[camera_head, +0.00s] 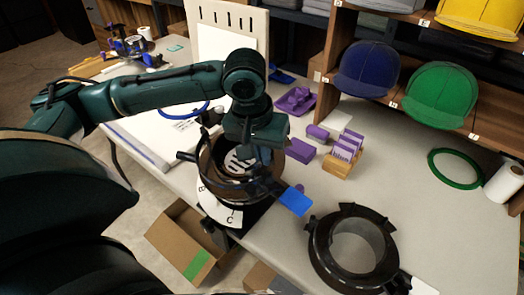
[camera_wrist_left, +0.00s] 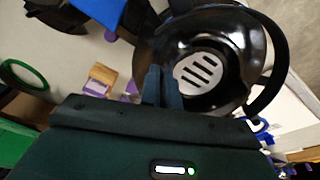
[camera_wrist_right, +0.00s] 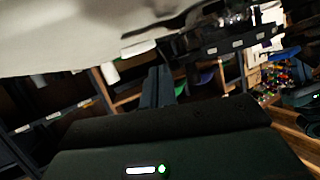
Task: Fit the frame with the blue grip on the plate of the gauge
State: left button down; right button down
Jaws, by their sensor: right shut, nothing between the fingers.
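The gauge is at the table's near edge in the head view, with a white lettered base (camera_head: 226,215) and a slotted plate (camera_head: 240,160); the plate also shows in the left wrist view (camera_wrist_left: 199,73). The dark frame, with its blue grip (camera_head: 295,201) pointing right, lies around the plate. I cannot tell if it is seated. The blue grip also shows in the left wrist view (camera_wrist_left: 98,10). My left gripper (camera_head: 262,157) points down at the frame's rim, its fingers close together on it; the contact is partly hidden. My right gripper (camera_wrist_right: 158,86) is shut and empty, away from the gauge.
A second dark ring frame (camera_head: 352,248) lies right of the gauge. Purple blocks (camera_head: 301,150) and a wooden holder with purple cards (camera_head: 344,156) stand behind. A green ring (camera_head: 455,168) lies farther right. Open cardboard boxes (camera_head: 185,240) stand on the floor below the edge.

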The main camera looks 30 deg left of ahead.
pick_arm(q)
jog(key=shift+w+f, duration=0.1)
jog(key=shift+f, duration=0.3)
jog(key=shift+f, duration=0.25)
jog(key=c, duration=1.6)
grip_release()
jog(key=shift+o, duration=0.2)
pick_arm(e)
jog(key=shift+f, duration=0.15)
pick_arm(q)
jog(key=shift+r, duration=0.4)
pick_arm(e)
jog(key=shift+w+a+f+g, duration=0.1)
jog(key=shift+a+f+g, duration=0.1)
jog(key=shift+f, duration=0.2)
jog(key=shift+w+a+f+g, duration=0.1)
jog(key=shift+f+g, duration=0.1)
jog(key=shift+f, duration=0.2)
jog(key=p, duration=0.1)
jog(key=a+g+p, duration=0.1)
jog(key=p, duration=0.1)
jog(key=shift+w, duration=0.25)
pick_arm(q)
notch_tip(320, 180, up, 12)
jog(key=s, duration=0.2)
jog(key=shift+s+a, duration=0.2)
jog(key=shift+a, duration=0.05)
pick_arm(e)
jog(key=shift+w, duration=0.1)
